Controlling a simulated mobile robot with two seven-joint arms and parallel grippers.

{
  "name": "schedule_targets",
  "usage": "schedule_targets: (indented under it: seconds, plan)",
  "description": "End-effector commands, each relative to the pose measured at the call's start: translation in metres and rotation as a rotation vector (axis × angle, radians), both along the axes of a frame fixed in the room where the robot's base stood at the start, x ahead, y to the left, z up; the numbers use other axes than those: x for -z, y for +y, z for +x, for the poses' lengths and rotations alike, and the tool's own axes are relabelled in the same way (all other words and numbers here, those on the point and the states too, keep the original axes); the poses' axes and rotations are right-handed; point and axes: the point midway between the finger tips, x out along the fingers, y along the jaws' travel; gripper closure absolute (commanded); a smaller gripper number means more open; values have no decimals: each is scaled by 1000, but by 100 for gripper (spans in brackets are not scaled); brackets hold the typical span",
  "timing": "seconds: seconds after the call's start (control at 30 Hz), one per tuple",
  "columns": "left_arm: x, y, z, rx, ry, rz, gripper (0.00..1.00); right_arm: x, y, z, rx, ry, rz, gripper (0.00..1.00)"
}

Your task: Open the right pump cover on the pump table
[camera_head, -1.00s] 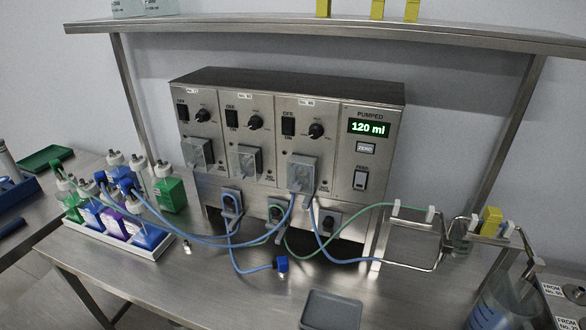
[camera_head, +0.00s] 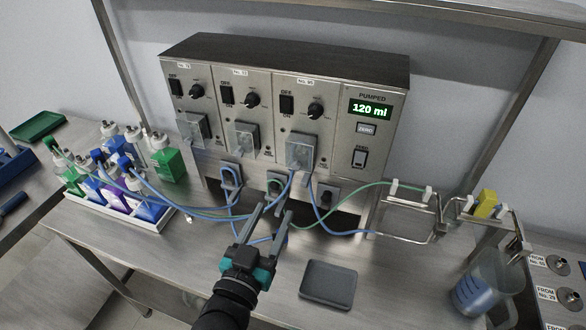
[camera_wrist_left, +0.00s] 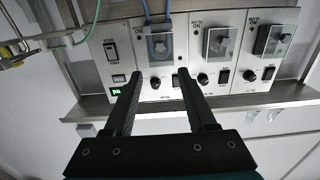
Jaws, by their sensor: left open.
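The pump box (camera_head: 285,55) stands at the back of the steel pump table (camera_head: 150,250). Its right pump has a clear cover (camera_head: 300,152) over the pump head, and it looks closed. Blue tubing runs at this cover. My left gripper (camera_head: 274,210) is open and empty, in front of and below the right pump, with its fingers pointing at the box. In the left wrist view, which is upside down, the open fingers (camera_wrist_left: 159,75) point at the panel, and the right pump cover (camera_wrist_left: 160,45) shows beyond them. My right gripper is not in view.
The middle pump cover (camera_head: 243,137) and left pump cover (camera_head: 192,130) are beside it. Blue and green tubes loop below the box. A bottle rack (camera_head: 125,215) stands left, a grey tray (camera_head: 328,284) in front, a wire holder (camera_head: 408,238) and a beaker (camera_head: 485,285) right.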

Motion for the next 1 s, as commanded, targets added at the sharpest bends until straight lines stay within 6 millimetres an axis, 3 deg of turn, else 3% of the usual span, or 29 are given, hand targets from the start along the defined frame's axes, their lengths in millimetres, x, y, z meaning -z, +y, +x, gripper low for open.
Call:
schedule_targets:
  seconds: [0.6, 0.8, 1.0]
  plan:
    - [0, -31, 94, 0, 1, 1, 43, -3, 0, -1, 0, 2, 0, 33]
    - [1, -37, 115, -1, 3, 1, 43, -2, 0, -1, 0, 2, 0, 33]
    - [1, -40, 125, 0, 3, 1, 43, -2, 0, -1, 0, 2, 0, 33]
